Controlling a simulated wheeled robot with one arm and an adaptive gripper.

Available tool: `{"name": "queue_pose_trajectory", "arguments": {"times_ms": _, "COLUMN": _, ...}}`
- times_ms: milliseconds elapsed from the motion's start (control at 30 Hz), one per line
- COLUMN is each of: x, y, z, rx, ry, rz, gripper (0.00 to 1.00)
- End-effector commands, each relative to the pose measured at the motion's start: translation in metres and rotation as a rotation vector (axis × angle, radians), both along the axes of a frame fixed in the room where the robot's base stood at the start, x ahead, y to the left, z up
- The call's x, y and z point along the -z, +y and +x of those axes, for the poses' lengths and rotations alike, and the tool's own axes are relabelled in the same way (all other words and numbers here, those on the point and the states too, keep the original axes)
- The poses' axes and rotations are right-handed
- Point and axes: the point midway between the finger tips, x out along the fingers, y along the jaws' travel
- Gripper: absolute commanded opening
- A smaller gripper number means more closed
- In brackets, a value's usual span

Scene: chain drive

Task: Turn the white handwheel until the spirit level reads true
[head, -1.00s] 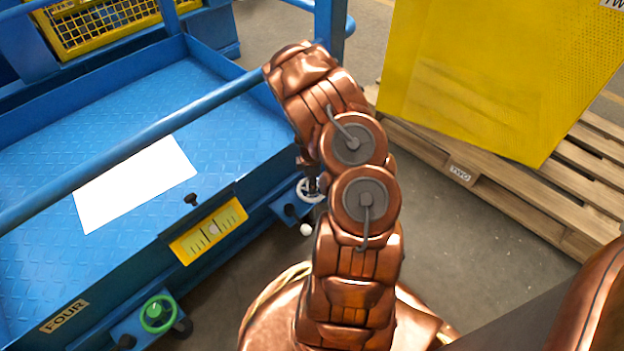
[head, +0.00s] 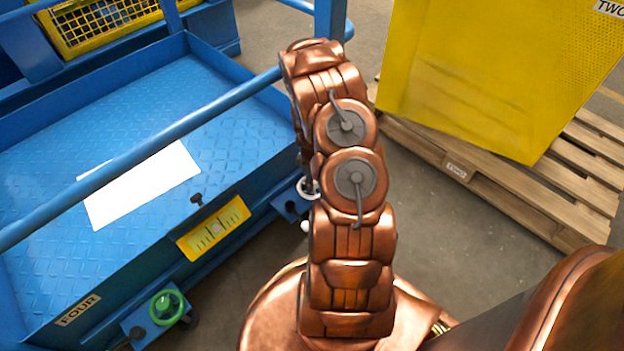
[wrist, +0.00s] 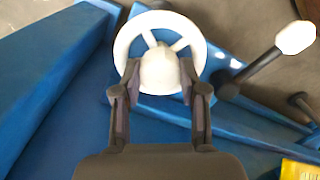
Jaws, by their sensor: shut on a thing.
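The white handwheel (wrist: 128,36) fills the upper middle of the wrist view, with its pale hub between my fingers. My gripper (wrist: 160,80) is shut on the handwheel, one finger on each side of the hub. In the head view only a bit of the white handwheel (head: 309,194) shows, beside my arm, and the gripper is hidden behind the arm. The yellow spirit level (head: 213,228) is on the front side of the blue platform; its pale bubble shows near the middle, but its exact reading is too small to tell. Its corner is also in the wrist view (wrist: 298,170).
A green handwheel (head: 165,307) sits at the near corner of the blue platform (head: 240,150). A white-ended lever (wrist: 295,38) stands right of the white wheel. A blue rail crosses over the platform. A yellow bin (head: 460,70) on a wooden pallet (head: 500,185) stands at right.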

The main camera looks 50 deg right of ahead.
Motion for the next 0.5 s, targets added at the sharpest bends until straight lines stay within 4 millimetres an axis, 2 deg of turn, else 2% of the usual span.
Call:
{"name": "queue_pose_trajectory", "arguments": {"times_ms": 100, "x": 0.0004, "y": -0.0004, "z": 0.0007, "rx": 0.0, "ry": -0.002, "rz": -0.001, "gripper": 0.07}}
{"name": "queue_pose_trajectory", "arguments": {"times_ms": 133, "x": 0.0004, "y": -0.0003, "z": 0.0006, "rx": 0.0, "ry": -0.002, "rz": -0.001, "gripper": 0.45}}
{"name": "queue_pose_trajectory", "arguments": {"times_ms": 333, "x": 0.0004, "y": -0.0002, "z": 0.0003, "rx": -0.001, "ry": 0.0, "rz": -0.001, "gripper": 0.66}}
{"name": "queue_pose_trajectory", "arguments": {"times_ms": 500, "x": 0.0004, "y": -0.0001, "z": 0.0, "rx": -0.001, "ry": 0.0, "rz": 0.0, "gripper": 0.67}}
